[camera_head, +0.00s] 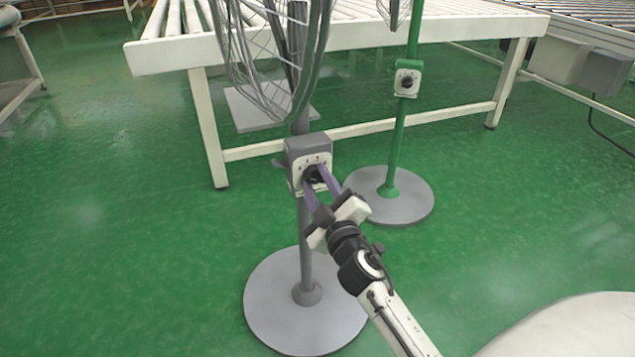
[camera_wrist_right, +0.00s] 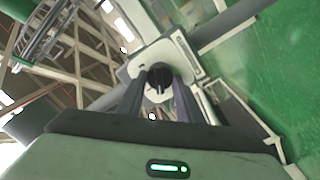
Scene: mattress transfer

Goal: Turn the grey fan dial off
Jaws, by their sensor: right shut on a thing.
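The grey fan (camera_head: 302,240) stands on a round grey base, with its wire cage at the top of the head view. Its control box (camera_head: 305,150) has a white face with a black dial (camera_head: 311,173). My right gripper (camera_head: 318,182) reaches up from the lower right, and its purple fingers are shut on the dial. In the right wrist view the dial (camera_wrist_right: 159,78) sits between the two fingertips (camera_wrist_right: 158,92), in front of the white face. The fingers partly cover the dial, and its exact setting cannot be read. My left gripper is not in view.
A green fan (camera_head: 395,130) with its own dial box (camera_head: 407,80) stands behind to the right. A white roller conveyor (camera_head: 350,38) runs across the back. The green floor (camera_head: 110,240) is clear to the left.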

